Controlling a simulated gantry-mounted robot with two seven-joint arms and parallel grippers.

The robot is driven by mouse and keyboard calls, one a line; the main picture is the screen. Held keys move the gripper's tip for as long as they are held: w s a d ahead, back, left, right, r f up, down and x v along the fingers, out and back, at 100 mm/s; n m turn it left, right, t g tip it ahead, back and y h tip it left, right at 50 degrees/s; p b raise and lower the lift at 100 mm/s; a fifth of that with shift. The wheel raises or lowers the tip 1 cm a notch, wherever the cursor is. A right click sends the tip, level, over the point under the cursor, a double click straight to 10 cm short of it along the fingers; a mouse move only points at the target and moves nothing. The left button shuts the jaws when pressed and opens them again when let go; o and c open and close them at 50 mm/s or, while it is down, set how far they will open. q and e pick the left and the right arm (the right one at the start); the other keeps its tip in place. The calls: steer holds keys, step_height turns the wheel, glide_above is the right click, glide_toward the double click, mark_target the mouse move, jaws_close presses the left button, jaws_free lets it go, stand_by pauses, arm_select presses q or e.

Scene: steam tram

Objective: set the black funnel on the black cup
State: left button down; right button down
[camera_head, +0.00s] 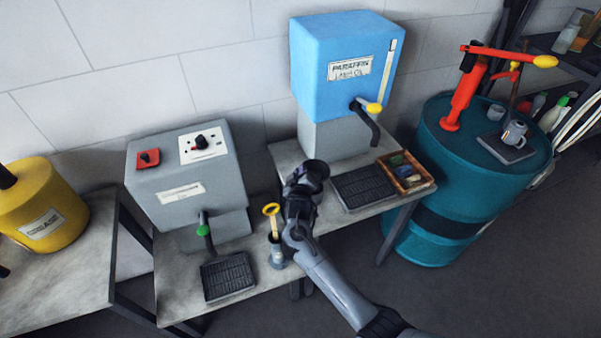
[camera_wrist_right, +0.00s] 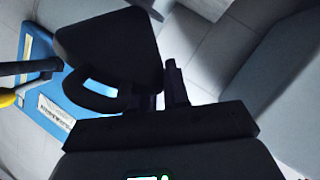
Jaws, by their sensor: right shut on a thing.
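My right gripper (camera_head: 301,192) is at the front of the bench, near the gap between the grey and blue tanks. It is shut on a black, tapered piece with a loop handle, seemingly the black funnel (camera_head: 315,170). The funnel's round rim shows at the gripper's far end in the head view. In the right wrist view the funnel (camera_wrist_right: 112,45) is tilted, with its handle beside the fingers; I cannot make out a spout. I cannot pick out the black cup for certain. My left gripper is not in view.
A grey beaker (camera_head: 277,257) with a yellow-handled tool stands left of my right gripper. The grey tank (camera_head: 185,185) and blue paraffin tank (camera_head: 335,60) stand behind. Black drip trays (camera_head: 228,276) lie in front. A wooden tray (camera_head: 417,183) and teal drum (camera_head: 430,170) are right.

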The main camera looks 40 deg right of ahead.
steer(key=shift+f+b, duration=0.3)
steer(key=shift+f, duration=0.5)
steer(key=shift+f, duration=0.7)
steer(key=shift+f+b, duration=0.1)
steer(key=shift+b, duration=0.25)
stand_by(0.4)
steer(key=shift+f+b, duration=0.55)
steer(key=shift+f, duration=0.5)
steer(key=c, duration=1)
jaws_free()
steer(key=shift+c, duration=0.2)
